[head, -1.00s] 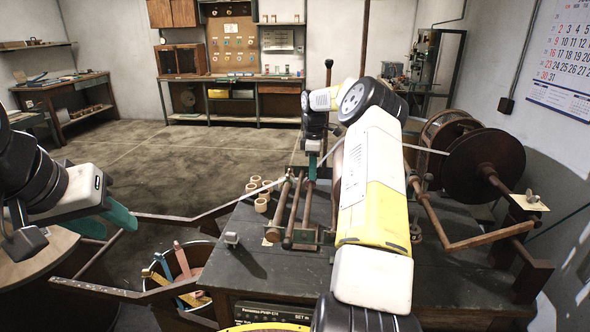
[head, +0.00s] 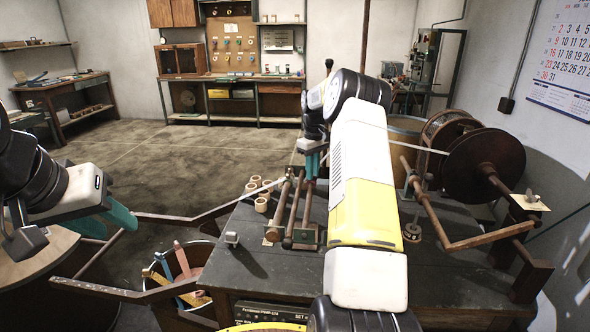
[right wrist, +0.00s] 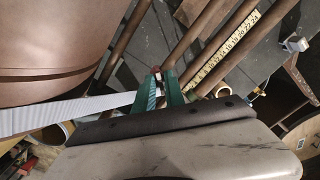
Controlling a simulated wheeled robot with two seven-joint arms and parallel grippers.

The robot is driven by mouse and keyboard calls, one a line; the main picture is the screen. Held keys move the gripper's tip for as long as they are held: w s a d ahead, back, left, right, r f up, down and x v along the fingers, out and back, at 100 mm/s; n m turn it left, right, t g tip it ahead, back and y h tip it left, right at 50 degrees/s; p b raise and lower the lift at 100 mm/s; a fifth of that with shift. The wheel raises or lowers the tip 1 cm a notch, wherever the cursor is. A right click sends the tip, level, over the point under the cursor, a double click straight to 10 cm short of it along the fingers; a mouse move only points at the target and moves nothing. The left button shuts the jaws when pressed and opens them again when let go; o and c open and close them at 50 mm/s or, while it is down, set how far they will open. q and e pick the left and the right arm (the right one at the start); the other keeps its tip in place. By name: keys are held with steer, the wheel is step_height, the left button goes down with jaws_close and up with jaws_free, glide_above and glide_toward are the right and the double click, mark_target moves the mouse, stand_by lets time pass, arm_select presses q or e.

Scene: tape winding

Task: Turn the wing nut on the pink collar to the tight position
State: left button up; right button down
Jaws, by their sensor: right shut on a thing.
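My right gripper (head: 311,165) points down over the bench, behind my right arm. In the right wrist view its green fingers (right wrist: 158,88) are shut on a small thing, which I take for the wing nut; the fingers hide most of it. A small reddish-pink piece (right wrist: 156,70), likely part of the pink collar, shows at the fingertips. The collar cannot be made out clearly in the head view. My left gripper (head: 106,221) is at the far left, its green fingers apart and empty, away from the bench.
A white tape (right wrist: 70,112) runs from the left to the fingers. Brown rods and a yellow scale (right wrist: 222,52) lie close by. The dark bench (head: 262,268) bears several small rolls (head: 261,205) and a large brown reel (head: 484,165). A bin (head: 204,262) stands at its left.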

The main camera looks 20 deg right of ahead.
steer(key=m, duration=0.4)
steer(key=shift+a+m, duration=0.1)
steer(key=shift+m, duration=0.2)
steer(key=shift+a+m, duration=0.1)
steer(key=shift+m, duration=2.5)
steer(key=c, duration=1.8)
jaws_free()
steer(key=shift+o, duration=0.2)
step_height(320, 180, up, 7)
steer(key=shift+f, duration=0.2)
steer(key=shift+r, duration=0.55)
